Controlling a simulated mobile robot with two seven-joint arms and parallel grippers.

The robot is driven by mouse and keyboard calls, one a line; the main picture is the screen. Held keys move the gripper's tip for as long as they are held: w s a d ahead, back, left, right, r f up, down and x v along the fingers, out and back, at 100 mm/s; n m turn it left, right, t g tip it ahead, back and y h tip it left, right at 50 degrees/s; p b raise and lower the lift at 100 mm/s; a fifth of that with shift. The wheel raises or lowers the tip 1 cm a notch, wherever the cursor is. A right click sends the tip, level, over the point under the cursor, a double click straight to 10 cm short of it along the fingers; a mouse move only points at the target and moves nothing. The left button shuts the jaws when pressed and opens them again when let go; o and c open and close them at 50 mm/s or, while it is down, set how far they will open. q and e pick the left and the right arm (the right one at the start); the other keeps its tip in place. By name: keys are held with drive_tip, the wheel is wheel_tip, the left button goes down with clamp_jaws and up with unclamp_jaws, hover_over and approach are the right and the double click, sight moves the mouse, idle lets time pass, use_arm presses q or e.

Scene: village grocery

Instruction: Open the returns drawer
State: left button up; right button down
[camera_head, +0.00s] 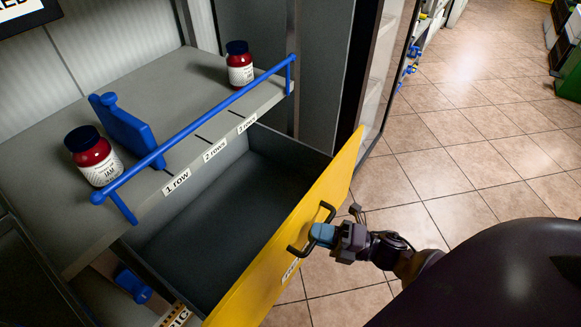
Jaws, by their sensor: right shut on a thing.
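The returns drawer stands pulled out below the grey shelf, with its yellow front (285,250) away from the cabinet. Its dark grey inside (225,215) shows and looks empty. A black bar handle (328,212) is fixed to the yellow front. My right gripper (316,236) is at the handle, shut on it, with its arm coming in from the lower right. A label on the front is partly hidden by the gripper. My left gripper is not in view.
Above the drawer, the grey shelf (60,180) has a blue rail (195,125), a blue divider (127,127) and two red jam jars, one near (92,155) and one far (240,64). Tiled floor (470,170) at right is clear. Green crates (566,60) stand far right.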

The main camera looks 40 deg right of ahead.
use_arm(q)
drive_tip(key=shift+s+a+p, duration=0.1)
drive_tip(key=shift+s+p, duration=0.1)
drive_tip(key=shift+p, duration=0.1)
use_arm(e)
drive_tip(key=s+d, duration=0.3)
drive_tip(key=s, duration=0.5)
drive_tip(key=c, duration=1.1)
unclamp_jaws()
drive_tip(key=shift+c, duration=0.2)
drive_tip(key=v, duration=1.1)
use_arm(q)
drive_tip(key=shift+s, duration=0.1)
